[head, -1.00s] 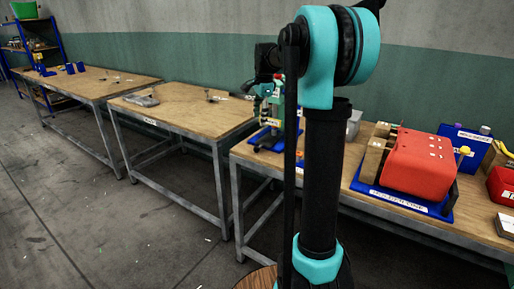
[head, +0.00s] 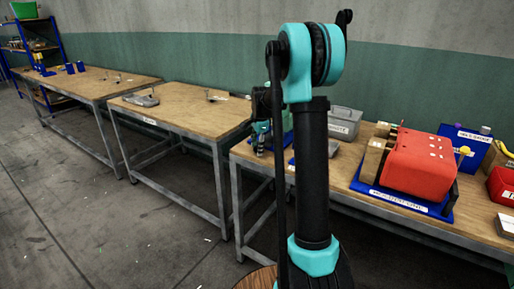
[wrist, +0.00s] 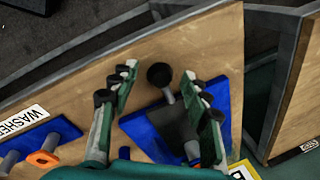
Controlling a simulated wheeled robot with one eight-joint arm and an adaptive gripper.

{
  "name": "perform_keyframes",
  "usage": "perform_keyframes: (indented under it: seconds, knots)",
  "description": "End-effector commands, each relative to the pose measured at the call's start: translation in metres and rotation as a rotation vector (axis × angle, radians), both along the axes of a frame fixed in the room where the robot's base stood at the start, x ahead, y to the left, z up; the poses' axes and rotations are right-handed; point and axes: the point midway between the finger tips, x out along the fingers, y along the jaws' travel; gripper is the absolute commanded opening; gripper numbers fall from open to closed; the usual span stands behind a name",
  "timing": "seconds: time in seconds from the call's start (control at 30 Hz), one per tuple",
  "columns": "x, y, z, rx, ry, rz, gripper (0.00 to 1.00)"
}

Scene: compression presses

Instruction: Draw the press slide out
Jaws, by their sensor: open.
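In the wrist view, a black ball knob (wrist: 160,75) on a short stem sticks out from a dark grey block or plate (wrist: 178,122). The plate lies over a blue base (wrist: 148,135) on the wooden bench. My gripper (wrist: 160,83) is open, with one finger to each side of the knob and stem. No contact shows, and I cannot tell the height gap. In the head view, the press area is mostly hidden behind my arm; only bits of blue base (head: 287,139) show.
A blue base with a "WASHER" label (wrist: 25,120) and an orange ring (wrist: 43,158) is at left in the wrist view. A red machine (head: 420,162) and grey bin (head: 344,122) stand on the same bench. A gap separates it from the middle bench (head: 185,108).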

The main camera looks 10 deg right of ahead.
Motion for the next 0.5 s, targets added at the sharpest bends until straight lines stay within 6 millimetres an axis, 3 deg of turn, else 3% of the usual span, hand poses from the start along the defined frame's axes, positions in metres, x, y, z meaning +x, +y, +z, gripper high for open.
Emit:
perform_keyframes:
  seconds: [0.3,0.5]
  knots:
    - [0.0003,0.0002,-0.0023,0.0,0.0,0.0,0.47]
    - [0.0003,0.0002,-0.0022,0.0,0.0,0.0,0.22]
